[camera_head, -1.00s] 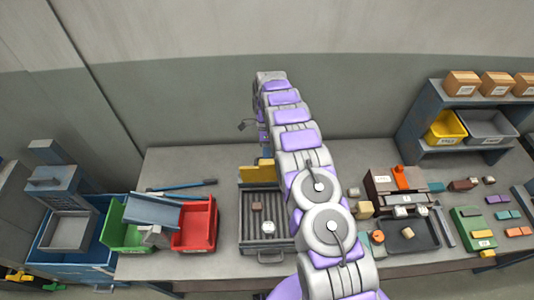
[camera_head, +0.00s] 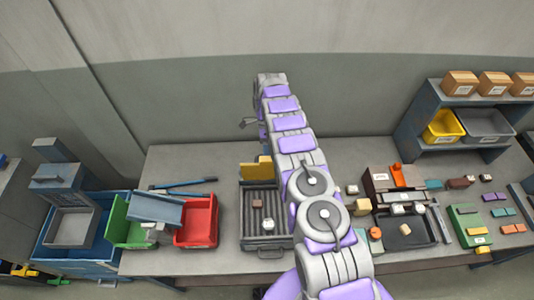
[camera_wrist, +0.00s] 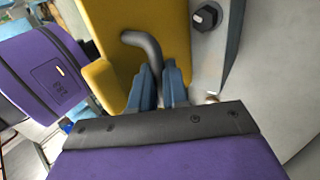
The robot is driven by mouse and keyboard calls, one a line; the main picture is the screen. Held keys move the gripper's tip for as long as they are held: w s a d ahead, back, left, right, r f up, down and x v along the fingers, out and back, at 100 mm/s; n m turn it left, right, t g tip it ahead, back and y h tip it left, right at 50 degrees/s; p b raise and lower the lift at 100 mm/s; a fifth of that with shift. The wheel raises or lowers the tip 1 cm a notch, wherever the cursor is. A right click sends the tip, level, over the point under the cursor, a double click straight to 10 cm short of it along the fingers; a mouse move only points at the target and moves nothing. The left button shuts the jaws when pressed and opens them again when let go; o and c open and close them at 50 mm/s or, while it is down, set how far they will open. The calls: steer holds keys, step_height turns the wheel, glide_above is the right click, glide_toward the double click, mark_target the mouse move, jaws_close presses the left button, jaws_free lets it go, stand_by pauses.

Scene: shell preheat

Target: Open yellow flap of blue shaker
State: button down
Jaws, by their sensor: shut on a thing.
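In the wrist view, a yellow flap (camera_wrist: 112,40) fills the upper middle. A bent grey handle (camera_wrist: 143,42) stands out from it. The blue fingertips of my gripper (camera_wrist: 157,72) sit on both sides of the handle's lower end and are shut on it. In the head view, the yellow flap (camera_head: 254,172) stands upright at the back of a dark ridged tray (camera_head: 244,225). My arm hides the gripper there. I cannot make out a blue shaker body with certainty in either view.
In the wrist view, a grey panel with a dark knob (camera_wrist: 206,16) is close to the right. In the head view, green (camera_head: 124,236) and red bins (camera_head: 207,222) stand left of the tray. Several blocks and a dark tray (camera_head: 420,237) lie to the right.

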steer(key=c, duration=1.1)
jaws_free()
steer(key=shift+a+f, duration=0.15)
step_height(320, 180, up, 4)
steer(key=p, duration=0.4)
steer(key=shift+s+f+b, duration=0.2)
steer(key=shift+s+b, duration=0.1)
steer(key=shift+s, duration=0.05)
steer(key=shift+s+d+r+b, duration=0.3)
steer(key=shift+s+b, duration=0.35)
steer(key=shift+s, duration=1.85)
steer(key=shift+s+d+r+b, duration=0.15)
steer(key=shift+s+d+b, duration=0.45)
steer(key=shift+s, duration=1.95)
steer(key=shift+s+d+r+b, duration=0.25)
steer(key=shift+s+b, duration=0.5)
steer(key=shift+s, duration=1.75)
